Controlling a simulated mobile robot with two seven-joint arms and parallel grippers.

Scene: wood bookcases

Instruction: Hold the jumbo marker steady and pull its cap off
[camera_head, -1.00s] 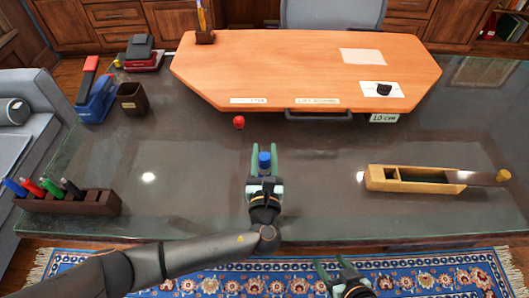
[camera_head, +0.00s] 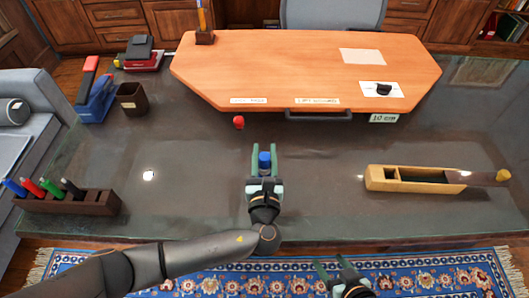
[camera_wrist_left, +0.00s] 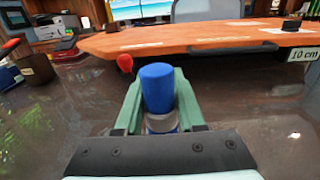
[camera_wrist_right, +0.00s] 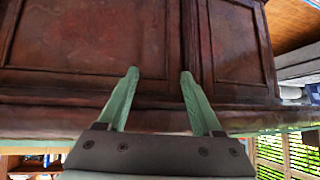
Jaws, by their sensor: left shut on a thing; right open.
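The jumbo marker shows as a blue cap (camera_head: 264,160) between the fingers of my left gripper (camera_head: 265,164), above the dark desk. In the left wrist view the blue cap (camera_wrist_left: 157,88) stands upright above the fingers, with a grey and blue body part (camera_wrist_left: 162,123) below it. My left gripper (camera_wrist_left: 158,115) is shut on the marker body. The marker's lower end is hidden. My right gripper (camera_head: 330,276) is open and empty in front of the desk, low over the rug. Its two green fingers (camera_wrist_right: 158,88) are apart in the right wrist view, facing dark wood panels.
A dark holder (camera_head: 80,203) with several markers stands at the left. A raised orange board (camera_head: 290,65) is at the back, with a red ball-shaped thing (camera_head: 239,122) at its front edge.

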